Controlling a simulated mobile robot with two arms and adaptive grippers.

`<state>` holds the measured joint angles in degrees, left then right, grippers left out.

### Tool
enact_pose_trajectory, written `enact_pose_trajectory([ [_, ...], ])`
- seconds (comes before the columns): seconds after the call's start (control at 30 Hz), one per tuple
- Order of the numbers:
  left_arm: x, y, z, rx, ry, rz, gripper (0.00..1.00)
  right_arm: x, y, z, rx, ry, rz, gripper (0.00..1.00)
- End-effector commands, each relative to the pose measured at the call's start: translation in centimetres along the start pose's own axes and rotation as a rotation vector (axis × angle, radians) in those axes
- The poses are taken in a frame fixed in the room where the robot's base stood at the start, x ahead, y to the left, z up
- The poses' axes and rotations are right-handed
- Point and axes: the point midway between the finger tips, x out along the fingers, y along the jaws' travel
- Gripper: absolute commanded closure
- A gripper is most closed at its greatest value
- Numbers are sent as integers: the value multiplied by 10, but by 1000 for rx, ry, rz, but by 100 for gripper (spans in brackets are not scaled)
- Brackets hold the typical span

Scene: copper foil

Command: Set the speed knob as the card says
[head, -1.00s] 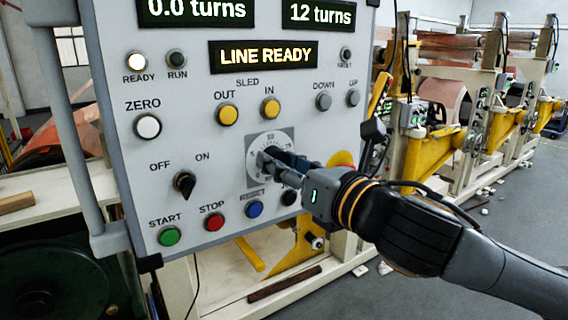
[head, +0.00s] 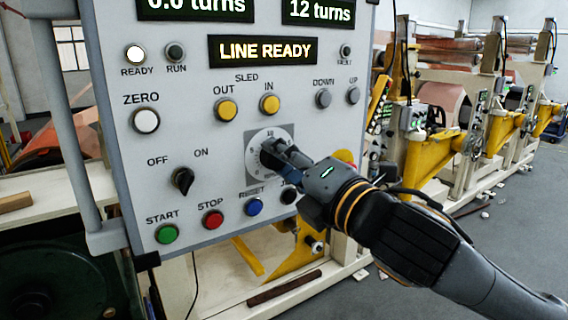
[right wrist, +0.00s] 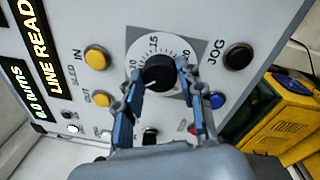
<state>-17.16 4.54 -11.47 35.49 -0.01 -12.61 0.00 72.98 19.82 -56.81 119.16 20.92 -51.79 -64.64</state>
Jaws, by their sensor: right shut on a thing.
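The speed knob is a black knob on a round white dial (head: 257,138) with a grey square plate, low right of the middle of the control panel in the head view. In the right wrist view the black knob (right wrist: 158,73) sits between my right gripper's blue-grey fingers, and the dial (right wrist: 145,46) shows a 15 near its top. My right gripper (head: 275,152) is shut on the knob and hides part of the dial; its fingers also show in the right wrist view (right wrist: 160,84). The pointer mark cannot be made out. The card is not in view. My left gripper is not in view.
The panel (head: 215,120) carries a LINE READY display (head: 262,50), OUT and IN yellow buttons, a black OFF/ON switch (head: 182,181), and START (head: 167,234), STOP and blue RESET buttons below. Close to my fingers are the blue button (right wrist: 216,100) and black JOG button (right wrist: 238,55).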

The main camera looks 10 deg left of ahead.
Motion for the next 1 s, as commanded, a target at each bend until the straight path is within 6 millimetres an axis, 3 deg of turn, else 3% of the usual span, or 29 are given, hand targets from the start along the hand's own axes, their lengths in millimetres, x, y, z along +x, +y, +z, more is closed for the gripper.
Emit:
enact_pose_trajectory([
  [1.0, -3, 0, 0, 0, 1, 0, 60, 0, 0, -2, 967, -71, 7, 94],
])
